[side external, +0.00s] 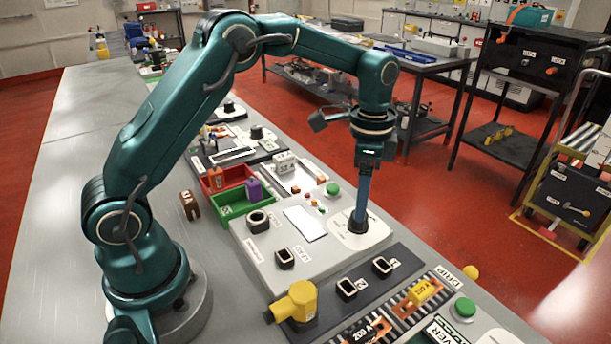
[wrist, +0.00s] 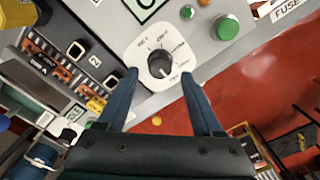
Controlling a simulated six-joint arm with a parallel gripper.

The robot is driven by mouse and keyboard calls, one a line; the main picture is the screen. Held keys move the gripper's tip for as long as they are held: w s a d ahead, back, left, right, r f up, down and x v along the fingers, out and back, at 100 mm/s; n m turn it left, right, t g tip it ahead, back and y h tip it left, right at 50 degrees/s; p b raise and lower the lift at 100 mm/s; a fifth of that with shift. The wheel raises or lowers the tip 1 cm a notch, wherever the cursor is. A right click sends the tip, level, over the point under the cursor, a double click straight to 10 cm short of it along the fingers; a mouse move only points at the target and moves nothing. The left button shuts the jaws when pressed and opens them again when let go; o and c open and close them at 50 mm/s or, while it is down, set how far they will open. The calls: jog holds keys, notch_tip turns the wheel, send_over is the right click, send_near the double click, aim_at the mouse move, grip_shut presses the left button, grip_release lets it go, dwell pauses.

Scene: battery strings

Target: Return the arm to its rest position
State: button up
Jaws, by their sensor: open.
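My gripper (side external: 361,212) points straight down over a dark rotary knob on a white plate (side external: 372,236) at the right end of the grey panel. In the wrist view, the two blue fingers of my gripper (wrist: 160,77) are apart and empty. The knob (wrist: 160,65) shows between and just beyond their tips, on its lettered white plate (wrist: 143,48). I cannot tell how far the tips are above the knob. The arm is stretched out across the bench.
A yellow angled plug (side external: 295,302) stands in front, near square sockets (side external: 347,289). A green button (side external: 332,189) is close behind the knob. Red (side external: 211,187) and green (side external: 228,210) bins lie left. Air above the bench is clear.

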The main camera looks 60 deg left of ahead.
dwell(0.4)
jog(key=s+r+n+t, duration=0.2)
jog(key=s+r+t, duration=0.35)
jog(key=r, duration=0.75)
jog(key=s+f+n, duration=0.2)
jog(key=s+n, duration=0.1)
jog(key=s, duration=0.4)
jog(key=s+f+n, duration=0.2)
jog(key=s+n, duration=0.2)
jog(key=s, duration=0.2)
jog(key=shift+s+f, duration=0.25)
jog(key=shift+s, duration=0.15)
jog(key=shift+d, duration=0.1)
